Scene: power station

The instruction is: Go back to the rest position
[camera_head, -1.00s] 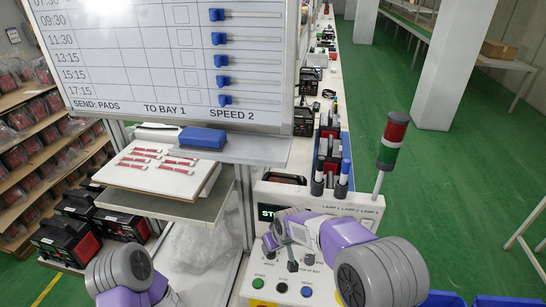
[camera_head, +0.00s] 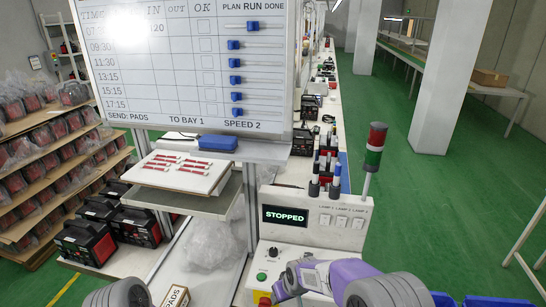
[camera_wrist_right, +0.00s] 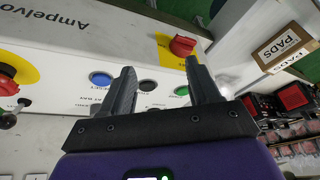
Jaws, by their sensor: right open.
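My right gripper (camera_head: 280,293) reaches in from the lower right in the head view, low over the front of a white control console (camera_head: 300,258). In the right wrist view its two dark fingers (camera_wrist_right: 162,85) are spread apart with nothing between them. Beyond the fingers are a blue button (camera_wrist_right: 100,79), a black button (camera_wrist_right: 148,86), a green button (camera_wrist_right: 181,91) and a red knob (camera_wrist_right: 183,46) on a yellow plate. A grey part of my left arm shows at the lower left of the head view; my left gripper is out of frame.
The console display (camera_head: 285,215) reads STOPPED. A signal lamp post (camera_head: 374,150) stands at its right. A whiteboard (camera_head: 185,65) with blue sliders and a blue eraser (camera_head: 217,142) is above a tray (camera_head: 180,174) of red-and-white strips. A PADS box (camera_head: 175,297) is at the bottom.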

